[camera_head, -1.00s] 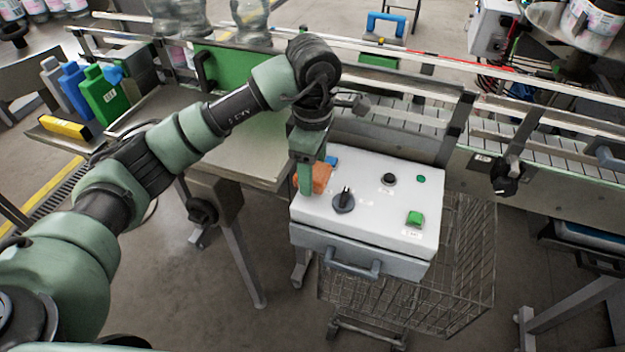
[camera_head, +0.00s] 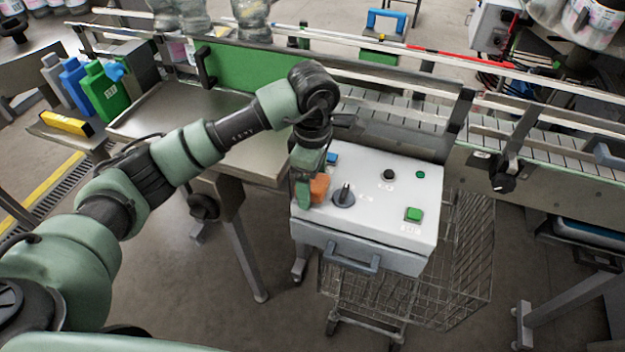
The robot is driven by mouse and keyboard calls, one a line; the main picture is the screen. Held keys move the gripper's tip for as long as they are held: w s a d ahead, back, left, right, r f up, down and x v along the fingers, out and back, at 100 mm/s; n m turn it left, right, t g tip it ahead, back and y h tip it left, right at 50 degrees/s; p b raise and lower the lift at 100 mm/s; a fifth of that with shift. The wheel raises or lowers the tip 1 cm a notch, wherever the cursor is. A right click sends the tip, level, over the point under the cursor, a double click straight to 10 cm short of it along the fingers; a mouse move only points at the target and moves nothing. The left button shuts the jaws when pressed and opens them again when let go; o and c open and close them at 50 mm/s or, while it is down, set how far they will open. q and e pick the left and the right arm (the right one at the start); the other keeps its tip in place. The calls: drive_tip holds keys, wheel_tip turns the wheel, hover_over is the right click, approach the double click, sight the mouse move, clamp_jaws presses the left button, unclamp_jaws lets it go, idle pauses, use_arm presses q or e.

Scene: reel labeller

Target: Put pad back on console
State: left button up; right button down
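The console (camera_head: 385,222) is a white box with a black knob, buttons and a grey front handle. An orange pad (camera_head: 319,187) is at its left end, beside the black knob. My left gripper (camera_head: 308,194) points down over the console's left edge, with a green finger against the pad's left side. It appears shut on the pad, though the far finger is hidden. I cannot tell whether the pad touches the console top. My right gripper is out of view.
A blue button (camera_head: 331,158) sits behind the pad, and a green button (camera_head: 413,214) is at the front right. A wire cart (camera_head: 455,265) stands below the console. The conveyor (camera_head: 400,122) runs behind it. A metal table (camera_head: 245,150) is at left.

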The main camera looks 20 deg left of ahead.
sight(313, 181)
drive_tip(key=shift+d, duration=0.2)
use_arm(q)
drive_tip(key=shift+r, duration=0.35)
wheel_tip(313, 181, up, 12)
drive_tip(key=b, duration=0.3)
drive_tip(key=shift+f, duration=0.2)
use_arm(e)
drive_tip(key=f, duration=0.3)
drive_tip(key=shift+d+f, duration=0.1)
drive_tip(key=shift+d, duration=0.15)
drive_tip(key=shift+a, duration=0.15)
use_arm(q)
drive_tip(key=shift+f, duration=0.1)
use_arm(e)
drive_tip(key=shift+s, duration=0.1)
